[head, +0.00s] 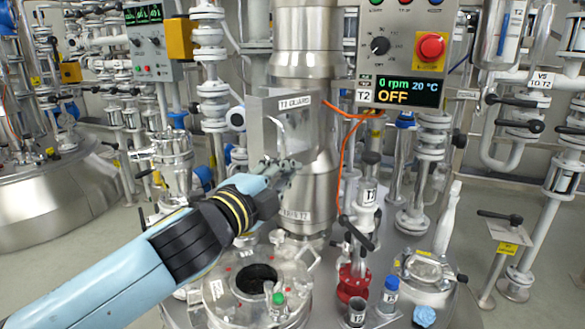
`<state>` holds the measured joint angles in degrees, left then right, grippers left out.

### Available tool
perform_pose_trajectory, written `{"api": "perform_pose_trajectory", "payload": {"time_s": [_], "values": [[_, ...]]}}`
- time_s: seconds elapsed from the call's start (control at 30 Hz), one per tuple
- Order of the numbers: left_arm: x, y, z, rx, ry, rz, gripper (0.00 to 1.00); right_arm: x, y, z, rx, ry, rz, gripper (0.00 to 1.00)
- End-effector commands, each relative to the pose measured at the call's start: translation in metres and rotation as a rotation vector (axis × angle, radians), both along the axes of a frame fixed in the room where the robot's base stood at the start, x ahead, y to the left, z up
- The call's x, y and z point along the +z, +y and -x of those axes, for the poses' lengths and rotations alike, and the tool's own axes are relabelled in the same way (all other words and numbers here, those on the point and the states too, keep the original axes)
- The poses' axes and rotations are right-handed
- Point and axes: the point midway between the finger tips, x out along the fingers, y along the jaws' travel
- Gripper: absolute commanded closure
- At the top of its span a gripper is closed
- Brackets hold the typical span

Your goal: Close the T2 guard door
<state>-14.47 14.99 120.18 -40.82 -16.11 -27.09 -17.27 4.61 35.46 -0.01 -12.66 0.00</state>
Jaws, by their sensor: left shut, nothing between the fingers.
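My left gripper (287,166) is shut and empty, at the lower part of the panel below the handle. I cannot tell whether it touches the panel. The T2 control box (350,75) is at the upper right, its display reading 0 rpm, 20 °C, OFF. My right gripper is not in view.
Below my left arm is a steel vessel lid with a dark open port (257,279). A red valve (353,284), a steel cup (356,311) and a blue-capped bottle (389,293) stand right of it. Orange cables (342,140) hang under the control box. Pipes crowd both sides.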

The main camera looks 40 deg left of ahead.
Motion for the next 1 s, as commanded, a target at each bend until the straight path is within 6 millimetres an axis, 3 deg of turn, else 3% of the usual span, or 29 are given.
{"api": "perform_pose_trajectory", "payload": {"time_s": [0.07, 0.23, 0.6, 0.8, 1.0], "values": [[0.012, -0.003, -0.004, -0.012, -0.029, -0.03, 1.0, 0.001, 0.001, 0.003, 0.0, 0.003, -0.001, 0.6], [0.017, -0.001, -0.025, -0.013, -0.033, -0.035, 1.0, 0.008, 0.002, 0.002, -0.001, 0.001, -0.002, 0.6], [0.02, 0.005, -0.103, -0.012, -0.032, -0.029, 1.0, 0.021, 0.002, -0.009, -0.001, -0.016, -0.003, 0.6], [0.008, 0.032, -0.089, -0.014, -0.025, -0.036, 1.0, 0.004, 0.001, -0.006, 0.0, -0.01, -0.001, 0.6], [0.01, 0.041, -0.084, -0.015, -0.028, -0.033, 1.0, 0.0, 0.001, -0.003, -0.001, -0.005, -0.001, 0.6]]}}
